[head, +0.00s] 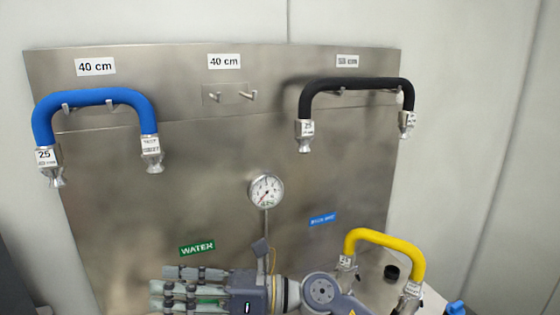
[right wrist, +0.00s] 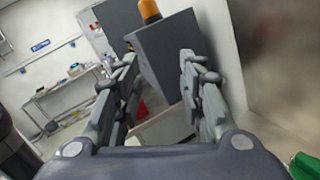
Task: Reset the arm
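My right gripper (head: 168,287) is at the bottom of the head view, in front of the steel panel, with its fingers pointing left. In the right wrist view (right wrist: 158,75) its fingers stand apart with nothing between them. My right arm comes in from the lower right. My left gripper and left arm are not in view.
A steel panel (head: 220,160) carries a blue hose (head: 100,97), a black hose (head: 355,84) and a gauge (head: 266,190). A yellow hose (head: 388,241) is close by my right arm. The wrist view shows a grey cabinet (right wrist: 165,60) and a table (right wrist: 62,92).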

